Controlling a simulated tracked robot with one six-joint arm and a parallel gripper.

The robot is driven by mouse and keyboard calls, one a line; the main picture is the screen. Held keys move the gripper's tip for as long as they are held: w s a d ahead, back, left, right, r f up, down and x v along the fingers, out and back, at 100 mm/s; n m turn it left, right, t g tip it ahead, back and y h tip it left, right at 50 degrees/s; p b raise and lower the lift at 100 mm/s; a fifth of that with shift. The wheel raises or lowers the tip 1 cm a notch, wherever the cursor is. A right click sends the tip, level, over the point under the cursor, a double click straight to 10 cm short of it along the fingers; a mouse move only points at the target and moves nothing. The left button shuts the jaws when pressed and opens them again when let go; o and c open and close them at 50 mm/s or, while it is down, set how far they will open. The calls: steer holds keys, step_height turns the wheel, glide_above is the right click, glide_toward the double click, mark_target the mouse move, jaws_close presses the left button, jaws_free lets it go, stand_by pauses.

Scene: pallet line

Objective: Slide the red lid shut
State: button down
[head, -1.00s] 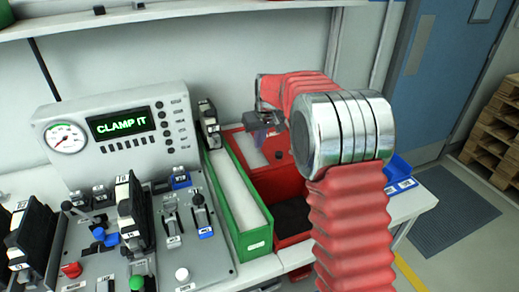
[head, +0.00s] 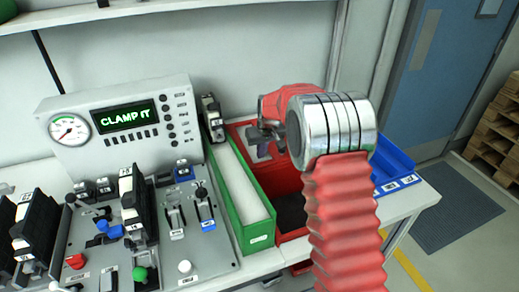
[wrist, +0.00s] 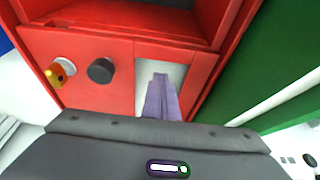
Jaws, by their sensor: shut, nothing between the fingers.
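The red box (head: 292,237) stands between the green box and the blue bin, with the near part of its top open and dark inside. Its red lid (head: 284,178) covers the far part, partly hidden by my arm. The opening (wrist: 140,20) shows at the top. My gripper (head: 262,137) is shut and empty at the far end of the box. Its purple fingers (wrist: 161,85) appear over the pale panel; contact cannot be told.
The green box (head: 257,228) with a white top runs close along the red box's left side. A blue bin (head: 395,165) stands to the right. A control console (head: 125,128) reading "CLAMP IT" and a panel of levers (head: 190,245) fill the left. The wall is close behind.

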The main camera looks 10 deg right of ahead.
steer(key=shift+s+d, duration=0.2)
steer(key=shift+s, duration=0.85)
steer(key=shift+s, duration=0.15)
